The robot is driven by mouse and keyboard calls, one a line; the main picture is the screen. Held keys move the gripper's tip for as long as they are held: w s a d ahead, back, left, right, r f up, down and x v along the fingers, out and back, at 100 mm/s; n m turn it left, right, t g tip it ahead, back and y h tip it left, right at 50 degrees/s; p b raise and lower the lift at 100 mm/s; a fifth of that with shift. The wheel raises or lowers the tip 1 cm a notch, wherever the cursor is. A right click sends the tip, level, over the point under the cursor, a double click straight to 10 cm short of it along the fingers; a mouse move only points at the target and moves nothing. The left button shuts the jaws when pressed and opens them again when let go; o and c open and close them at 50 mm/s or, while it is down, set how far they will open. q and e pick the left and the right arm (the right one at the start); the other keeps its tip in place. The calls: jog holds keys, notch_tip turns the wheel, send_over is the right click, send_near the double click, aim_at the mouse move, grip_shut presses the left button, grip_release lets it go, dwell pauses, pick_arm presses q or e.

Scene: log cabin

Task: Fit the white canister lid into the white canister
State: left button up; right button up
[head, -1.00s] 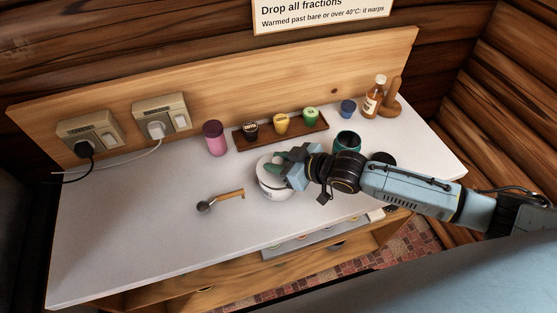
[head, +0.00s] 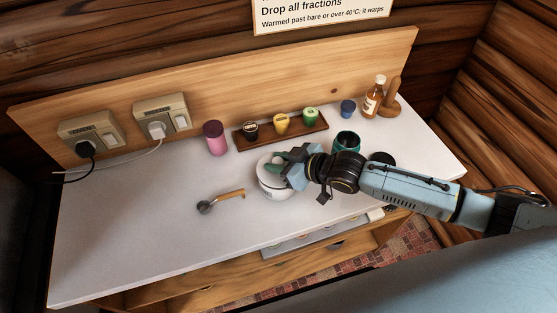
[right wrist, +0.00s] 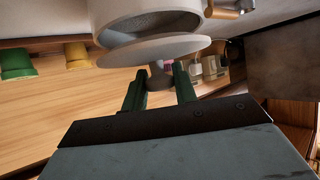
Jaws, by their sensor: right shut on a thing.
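The white canister (head: 272,192) stands on the white counter near its middle, partly hidden by my right gripper. In the right wrist view the canister (right wrist: 113,13) is at the top, with its grey inside showing. The white canister lid (right wrist: 147,52) is a thin disc just off the canister's mouth, and a gap shows between them. My right gripper (right wrist: 160,88) is shut on the lid's knob (right wrist: 157,79), one green finger on each side. In the head view the right gripper (head: 284,161) is over the canister. My left gripper is out of view.
A scoop with a wooden handle (head: 229,196) lies left of the canister. Behind stand a pink canister (head: 214,138) and a brown tray (head: 243,146) with several cups. A dark green canister (head: 347,139) stands close to my right arm. The counter's left part is clear.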

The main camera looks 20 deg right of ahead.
jog(key=shift+p, duration=0.35)
dwell(0.5)
jog(key=shift+f+b, duration=0.65)
jog(key=shift+f, duration=0.25)
jog(key=o, duration=1.1)
jog(key=shift+c, duration=0.2)
jog(key=v, duration=1.3)
jog(key=shift+r, duration=0.15)
jog(key=shift+d, duration=0.1)
